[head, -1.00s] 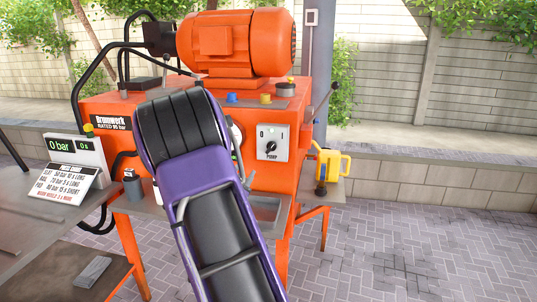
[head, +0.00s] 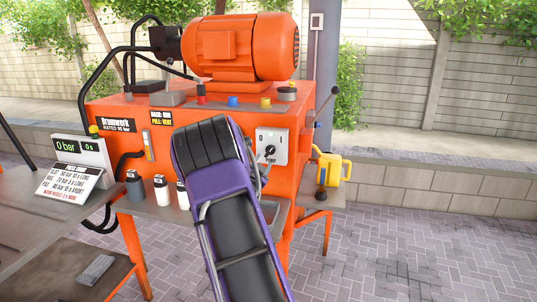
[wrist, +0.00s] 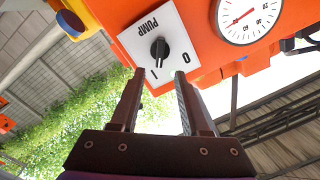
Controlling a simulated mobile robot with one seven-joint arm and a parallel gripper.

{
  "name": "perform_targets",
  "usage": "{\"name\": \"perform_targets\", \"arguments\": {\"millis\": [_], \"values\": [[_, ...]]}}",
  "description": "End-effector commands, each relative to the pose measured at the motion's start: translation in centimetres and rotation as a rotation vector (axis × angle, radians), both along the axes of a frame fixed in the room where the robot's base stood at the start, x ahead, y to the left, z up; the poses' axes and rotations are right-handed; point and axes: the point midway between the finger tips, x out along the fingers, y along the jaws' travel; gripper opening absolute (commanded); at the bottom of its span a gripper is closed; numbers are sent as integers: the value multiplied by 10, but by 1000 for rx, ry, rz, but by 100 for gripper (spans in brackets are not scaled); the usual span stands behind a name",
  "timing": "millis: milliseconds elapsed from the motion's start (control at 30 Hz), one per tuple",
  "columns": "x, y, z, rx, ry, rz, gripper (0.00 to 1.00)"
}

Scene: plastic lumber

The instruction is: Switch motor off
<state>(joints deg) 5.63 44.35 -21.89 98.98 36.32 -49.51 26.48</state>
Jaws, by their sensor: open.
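The white pump switch plate (head: 271,147) is on the front of the orange machine, marked 0 on the left and 1 on the right. Its black knob (head: 269,150) seems to point toward the 1, though the mark is small. In the wrist view the plate looks turned over, and the black knob (wrist: 160,49) stands just beyond my gripper (wrist: 159,73). The gripper is open and empty, with its fingertips apart on either side of the line to the knob. No contact shows. In the head view my purple arm hides most of the gripper. The orange motor (head: 241,48) sits on top.
A pressure gauge (wrist: 249,15) is beside the plate. Coloured buttons (head: 233,101) line the machine's top edge. A lever (head: 325,103) and a yellow can (head: 333,167) are at right. Small bottles (head: 161,190) stand on the front ledge.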

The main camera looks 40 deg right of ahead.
Motion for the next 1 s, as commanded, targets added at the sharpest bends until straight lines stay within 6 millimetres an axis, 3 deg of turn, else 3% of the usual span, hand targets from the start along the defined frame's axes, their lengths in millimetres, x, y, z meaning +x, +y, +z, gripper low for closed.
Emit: {"name": "perform_targets", "arguments": {"millis": [200, 400, 900, 1000], "values": [[27, -33, 0, -3, -1, -2, 46], [44, -52, 0, -1, -1, -2, 46], [53, -63, 0, 0, 0, -1, 46], [53, -62, 0, -1, -1, -1, 30]]}}
